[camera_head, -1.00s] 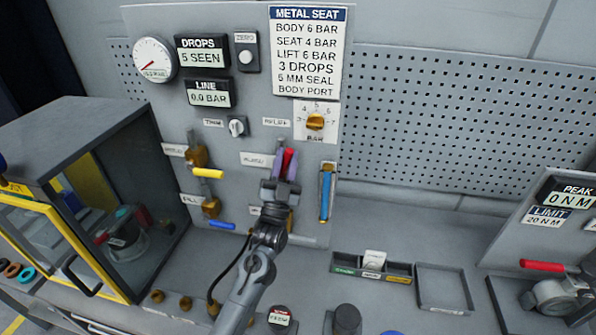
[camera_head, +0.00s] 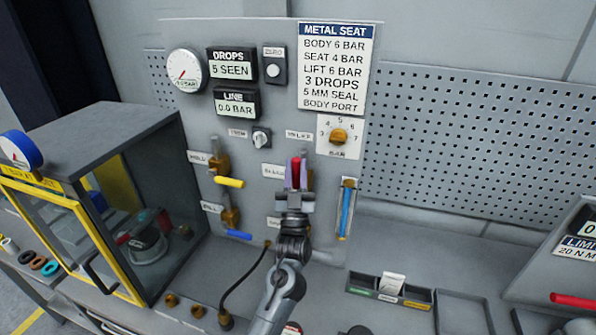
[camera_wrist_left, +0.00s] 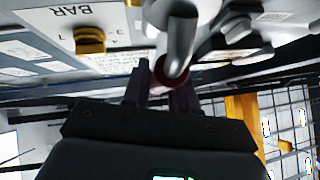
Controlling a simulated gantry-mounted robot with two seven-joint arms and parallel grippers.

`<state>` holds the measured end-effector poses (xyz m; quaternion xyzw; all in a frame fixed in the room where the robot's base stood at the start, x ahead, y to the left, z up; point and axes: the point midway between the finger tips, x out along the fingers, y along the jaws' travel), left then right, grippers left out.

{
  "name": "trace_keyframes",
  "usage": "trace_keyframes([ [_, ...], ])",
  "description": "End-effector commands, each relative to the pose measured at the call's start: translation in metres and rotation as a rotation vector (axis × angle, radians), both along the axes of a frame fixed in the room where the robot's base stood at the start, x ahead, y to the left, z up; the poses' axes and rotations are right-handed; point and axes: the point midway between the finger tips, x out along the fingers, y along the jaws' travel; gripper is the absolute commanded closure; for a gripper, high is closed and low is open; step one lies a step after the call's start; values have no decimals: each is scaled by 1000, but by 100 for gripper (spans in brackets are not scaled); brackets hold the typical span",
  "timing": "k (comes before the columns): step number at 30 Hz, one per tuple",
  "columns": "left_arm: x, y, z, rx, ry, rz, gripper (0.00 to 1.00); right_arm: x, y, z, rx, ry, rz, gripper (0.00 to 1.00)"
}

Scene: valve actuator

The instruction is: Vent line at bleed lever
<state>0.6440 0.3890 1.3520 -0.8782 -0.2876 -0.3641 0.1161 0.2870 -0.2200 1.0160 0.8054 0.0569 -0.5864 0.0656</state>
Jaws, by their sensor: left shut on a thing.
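The red bleed lever (camera_head: 296,170) stands upright on the grey valve panel, beside the label that appears to read bleed. In the left wrist view the dark fingers (camera_wrist_left: 165,92) close around a dark red part below a grey rounded piece. The line display (camera_head: 235,103) reads 0.0 BAR and the drops display (camera_head: 230,65) reads 5 SEEN. The dial gauge (camera_head: 186,72) is at the panel's upper left. My right gripper is not in view.
A yellow lever (camera_head: 229,183) and a blue lever (camera_head: 238,235) sit left of the gripper. A sight tube (camera_head: 346,209) stands close at its right. A yellow-framed cabinet (camera_head: 62,190) is at left, a small tray (camera_head: 462,312) at lower right.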

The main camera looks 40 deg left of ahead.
Motion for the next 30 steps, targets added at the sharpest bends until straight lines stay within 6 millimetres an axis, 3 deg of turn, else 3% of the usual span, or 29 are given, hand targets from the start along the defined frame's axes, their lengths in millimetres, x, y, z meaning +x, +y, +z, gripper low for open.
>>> trace_keyframes([
  [3,0,1,-1,-1,3,2,100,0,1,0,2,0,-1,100],
  [4,0,1,-1,-1,3,2,68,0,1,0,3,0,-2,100],
  [7,0,1,-1,-1,3,1,53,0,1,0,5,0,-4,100],
  [20,-4,-3,-7,1,2,1,52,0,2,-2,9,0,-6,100],
  [30,-34,-25,-46,0,4,1,52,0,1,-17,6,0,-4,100],
])
